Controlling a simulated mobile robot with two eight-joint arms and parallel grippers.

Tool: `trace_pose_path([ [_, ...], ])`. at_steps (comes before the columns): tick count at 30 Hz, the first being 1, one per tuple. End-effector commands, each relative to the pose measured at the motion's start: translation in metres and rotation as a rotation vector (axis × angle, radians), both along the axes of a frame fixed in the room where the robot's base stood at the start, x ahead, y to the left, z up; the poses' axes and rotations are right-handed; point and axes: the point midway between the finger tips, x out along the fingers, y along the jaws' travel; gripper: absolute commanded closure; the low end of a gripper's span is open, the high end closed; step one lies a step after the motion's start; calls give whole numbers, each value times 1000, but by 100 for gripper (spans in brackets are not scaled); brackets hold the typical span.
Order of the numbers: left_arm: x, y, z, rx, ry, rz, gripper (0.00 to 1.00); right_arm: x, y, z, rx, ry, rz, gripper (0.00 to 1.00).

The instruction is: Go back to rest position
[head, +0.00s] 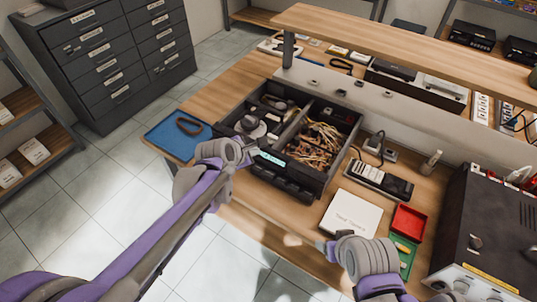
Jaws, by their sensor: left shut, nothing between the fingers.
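My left arm comes in from the lower left, and my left gripper (248,152) is shut and empty at the front left edge of the black open case (296,193). I cannot tell whether it touches the case. My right gripper (318,245) is low in the view, over the front edge of the workbench (262,228), left of the green tray. Its fingers are too small and foreshortened to show whether they are open.
The case holds tangled wires (316,142). A blue tray (172,140) lies left of it. A white box (350,220), a red tray (409,222), a handheld device (380,181) and a dark instrument (485,225) stand to the right. Drawer cabinets (105,55) stand behind. Tiled floor is clear at left.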

Motion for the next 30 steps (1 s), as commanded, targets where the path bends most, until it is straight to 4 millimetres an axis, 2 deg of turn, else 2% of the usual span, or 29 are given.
trace_pose_path([
  [8,0,1,0,3,-1,-2,100,0,0,0,0,0,0,30],
  [11,-9,8,3,50,-16,-39,100,0,0,0,0,0,0,30],
  [13,-24,20,7,133,-38,-105,100,0,0,0,0,0,0,30],
  [17,-72,55,15,383,-101,-320,100,0,0,1,0,0,0,30],
  [20,-118,83,15,606,-142,-533,100,0,0,1,0,-1,0,30],
  [24,-181,119,6,892,-177,-851,100,1,0,2,0,-1,0,30],
  [27,-221,140,-4,1057,-188,-1070,100,1,0,2,0,-1,0,30],
  [30,-252,154,-15,1174,-192,-1251,100,1,0,2,0,-1,0,30],
])
